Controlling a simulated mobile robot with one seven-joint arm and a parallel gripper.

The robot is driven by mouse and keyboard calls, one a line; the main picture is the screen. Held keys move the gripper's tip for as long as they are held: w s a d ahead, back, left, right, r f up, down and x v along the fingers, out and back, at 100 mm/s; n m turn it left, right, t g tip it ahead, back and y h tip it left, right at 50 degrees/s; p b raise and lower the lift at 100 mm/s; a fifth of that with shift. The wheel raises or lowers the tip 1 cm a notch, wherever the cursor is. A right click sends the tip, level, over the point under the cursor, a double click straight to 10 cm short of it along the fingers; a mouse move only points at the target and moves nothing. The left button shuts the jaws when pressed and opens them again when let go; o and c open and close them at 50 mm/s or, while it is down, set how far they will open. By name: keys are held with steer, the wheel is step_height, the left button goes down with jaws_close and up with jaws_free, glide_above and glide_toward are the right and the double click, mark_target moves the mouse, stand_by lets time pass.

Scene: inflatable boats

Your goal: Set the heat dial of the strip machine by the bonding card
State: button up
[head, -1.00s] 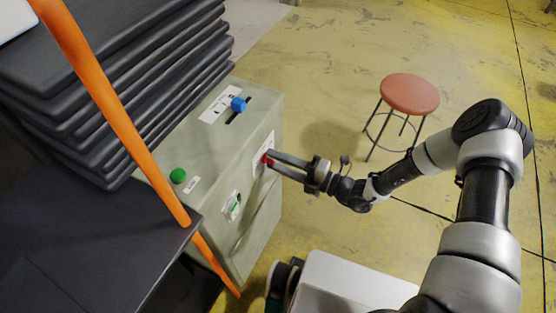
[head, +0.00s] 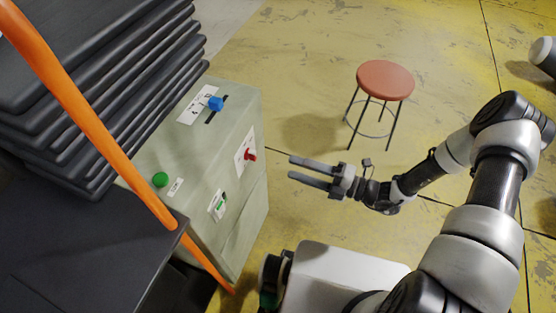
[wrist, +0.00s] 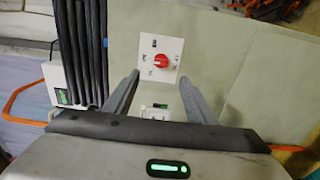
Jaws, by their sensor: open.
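The strip machine (head: 228,215) is a pale green-grey cabinet left of centre in the head view. A red dial (head: 250,155) sits on a white plate on its right side face. In the wrist view the red dial (wrist: 161,62) shows on its white plate with marks around it, ahead of the fingers; the marks are too small to read. My gripper (head: 291,168) is open and empty, to the right of the dial with a clear gap between them. In the wrist view the two fingers of my gripper (wrist: 160,88) stand apart below the dial. I cannot make out a bonding card.
The machine also has a blue knob (head: 215,103), a green button (head: 160,180) and a small green switch (head: 219,205). Dark folded sheets (head: 90,100) are stacked at the left, crossed by an orange bar (head: 85,115). A red stool (head: 385,80) stands on open yellow floor.

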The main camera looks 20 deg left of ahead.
steer(key=d, duration=0.5)
steer(key=shift+s+d, duration=0.15)
steer(key=shift+s, duration=0.1)
